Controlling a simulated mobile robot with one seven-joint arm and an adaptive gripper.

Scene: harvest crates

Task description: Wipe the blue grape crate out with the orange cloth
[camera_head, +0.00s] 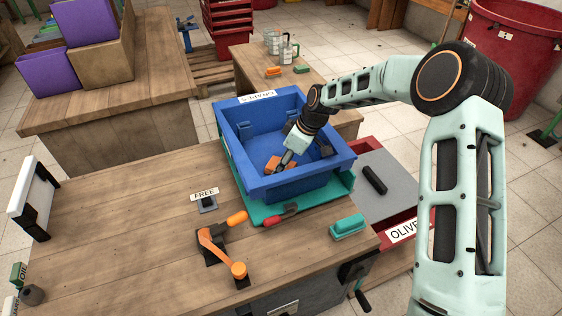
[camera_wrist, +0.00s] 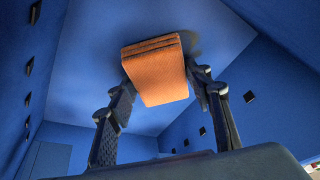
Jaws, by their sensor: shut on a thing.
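The blue grape crate (camera_head: 232,145) stands on a teal tray (camera_head: 336,190) at the back right of the wooden bench, with a "GRAPES" label on its far rim. My gripper (camera_head: 282,164) reaches down inside it. The gripper is shut on the folded orange cloth (camera_head: 271,164), which is close to the crate floor. In the wrist view the cloth (camera_wrist: 158,75) sits between my two fingers (camera_wrist: 160,95), with the blue crate floor and walls around it. Whether the cloth touches the floor is hard to tell.
A red crate labelled "OLIVE" (camera_head: 402,232) is at right. The bench's left part is mostly clear.

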